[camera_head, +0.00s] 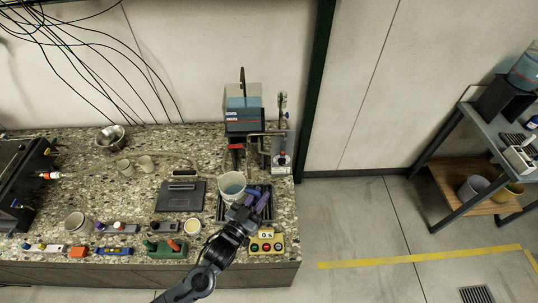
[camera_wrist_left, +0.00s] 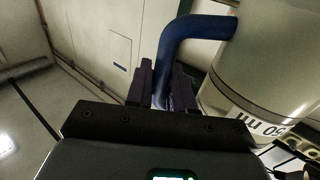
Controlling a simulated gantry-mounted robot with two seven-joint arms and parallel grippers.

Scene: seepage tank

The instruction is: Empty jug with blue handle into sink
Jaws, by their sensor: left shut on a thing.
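The jug (camera_head: 231,184) is a pale translucent cup, seen from above with its mouth facing up and a light bluish tint inside. In the left wrist view its body (camera_wrist_left: 272,55) fills the right side with printed markings, and its blue handle (camera_wrist_left: 188,29) curves into my jaws. My left gripper (camera_head: 248,205) is shut on the blue handle, and its fingers (camera_wrist_left: 161,85) show on both sides of it. The jug is over or beside the dark sink (camera_head: 223,212), whose middle my gripper and the jug cover. My right gripper is not in view.
A tank apparatus (camera_head: 243,112) with pipes stands behind the jug. A control box (camera_head: 266,243) with buttons sits in front right.

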